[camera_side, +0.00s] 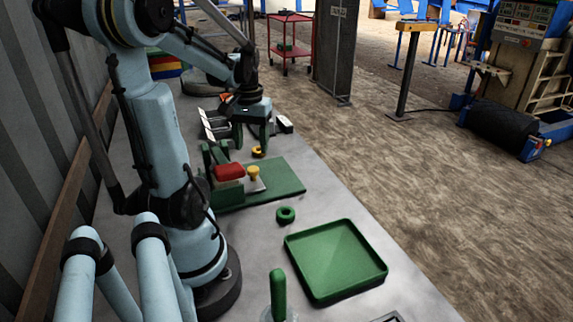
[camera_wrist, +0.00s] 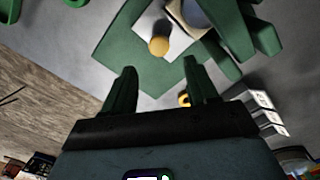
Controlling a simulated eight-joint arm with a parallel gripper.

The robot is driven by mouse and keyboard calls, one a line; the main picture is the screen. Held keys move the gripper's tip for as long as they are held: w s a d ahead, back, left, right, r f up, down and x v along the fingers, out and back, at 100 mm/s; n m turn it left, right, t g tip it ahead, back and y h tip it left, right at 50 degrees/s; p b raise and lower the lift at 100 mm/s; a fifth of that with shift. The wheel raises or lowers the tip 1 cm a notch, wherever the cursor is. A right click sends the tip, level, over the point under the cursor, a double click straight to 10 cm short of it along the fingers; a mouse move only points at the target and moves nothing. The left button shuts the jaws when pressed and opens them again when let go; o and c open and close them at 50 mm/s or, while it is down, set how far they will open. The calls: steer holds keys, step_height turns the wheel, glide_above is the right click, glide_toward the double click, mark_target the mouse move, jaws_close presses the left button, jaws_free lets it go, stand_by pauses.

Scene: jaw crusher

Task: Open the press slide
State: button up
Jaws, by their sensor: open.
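The press is a green base plate (camera_side: 280,178) with green uprights, a red block (camera_side: 229,172) and a pale slide (camera_side: 254,184) topped by a yellow knob (camera_side: 253,171). In the wrist view the yellow knob (camera_wrist: 158,46) sits ahead of the fingertips, on a pale part above the green plate (camera_wrist: 118,45). My gripper (camera_side: 252,148) hangs behind the press in the side view, apart from the knob. Its green fingers are spread and empty in the wrist view (camera_wrist: 162,72). Part of the slide is hidden by the red block and uprights.
A small yellow ring (camera_side: 259,152) lies between my gripper and the press. A green ring (camera_side: 286,215) and a green tray (camera_side: 335,262) lie nearer the camera. White-edged slats (camera_side: 213,125) stand left of my gripper. A green handle (camera_side: 278,294) rises at the front.

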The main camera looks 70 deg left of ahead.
mark_target(253, 168)
steer(key=shift+f, duration=3.2)
jaws_close()
